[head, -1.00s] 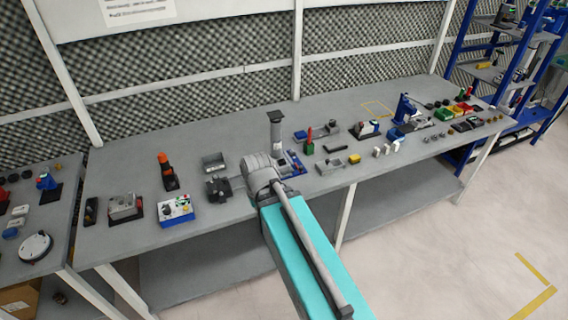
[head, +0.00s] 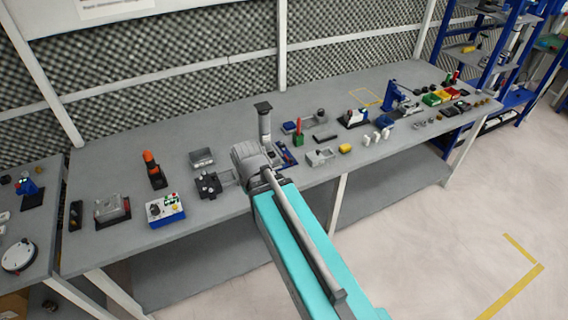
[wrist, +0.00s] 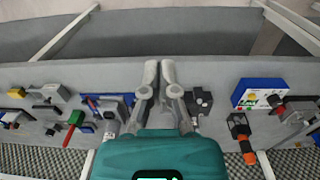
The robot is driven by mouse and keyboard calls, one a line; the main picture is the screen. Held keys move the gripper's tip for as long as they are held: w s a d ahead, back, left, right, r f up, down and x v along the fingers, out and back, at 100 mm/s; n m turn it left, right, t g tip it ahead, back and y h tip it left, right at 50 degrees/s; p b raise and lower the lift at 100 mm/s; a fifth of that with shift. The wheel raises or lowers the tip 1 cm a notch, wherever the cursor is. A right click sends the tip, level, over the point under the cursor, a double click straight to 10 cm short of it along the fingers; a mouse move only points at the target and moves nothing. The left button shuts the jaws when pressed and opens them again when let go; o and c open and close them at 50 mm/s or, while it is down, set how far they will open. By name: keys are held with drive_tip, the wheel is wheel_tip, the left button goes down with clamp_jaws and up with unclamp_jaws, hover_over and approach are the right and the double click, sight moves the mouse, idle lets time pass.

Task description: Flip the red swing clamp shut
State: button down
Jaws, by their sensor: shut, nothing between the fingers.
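My gripper (wrist: 159,72) is shut and empty in the wrist view, its two fingers close together above the bench. I cannot make out its fingertips in the head view behind my arm. A red upright handle on a green block (head: 299,131) stands on the bench right of my arm; it also shows in the wrist view (wrist: 76,118), left of the fingers. A blue-based piece (wrist: 92,103) with a thin red bar lies nearer the fingers, on the same side. I cannot tell which of these is the swing clamp. Neither touches the gripper.
A black fixture (head: 208,184) sits close to the gripper, beside the fingers in the wrist view (wrist: 199,102). An orange-handled piece (head: 153,170) and a white-and-blue control box (head: 165,209) stand left. A grey tray (head: 202,158) lies behind. The bench's back strip is mostly clear.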

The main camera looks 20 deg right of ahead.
sight(288, 157)
drive_tip(key=w+d+f+n+h+b, duration=0.3)
drive_tip(key=w+f+n+b, duration=0.1)
drive_tip(key=w+b, duration=0.1)
drive_tip(key=w+d+f+n+t+h+b, duration=0.1)
drive_tip(key=w+d+f+n+h+b, duration=0.2)
drive_tip(key=b, duration=0.5)
drive_tip(key=w+d+f+n+h+b, duration=0.3)
drive_tip(key=w+f+n+h+b, duration=0.1)
drive_tip(key=w+f+n+b, duration=0.1)
drive_tip(key=shift+w+f+n+t+h+b, duration=0.15)
drive_tip(key=shift+w+n+b, duration=0.35)
drive_tip(key=shift+w, duration=0.45)
drive_tip(key=shift+w+f+n+t+h+b, duration=0.15)
drive_tip(key=shift+w+n+b, duration=0.35)
drive_tip(key=shift+w, duration=0.4)
drive_tip(key=w+n+h+b, duration=0.1)
drive_tip(key=w+b, duration=0.1)
drive_tip(key=w+n+h+b, duration=0.1)
drive_tip(key=n+b, duration=0.1)
drive_tip(key=w+n+t+h+b, duration=0.1)
drive_tip(key=w+b, duration=0.1)
drive_tip(key=shift+w+a+f+n+h, duration=0.1)
drive_tip(key=shift+w+f+n+h, duration=0.25)
drive_tip(key=shift+n+h, duration=0.05)
drive_tip(key=shift+w+a+r+n+h+b, duration=0.2)
drive_tip(key=shift+w+n+h+b, duration=0.15)
drive_tip(key=shift+n+b, duration=0.2)
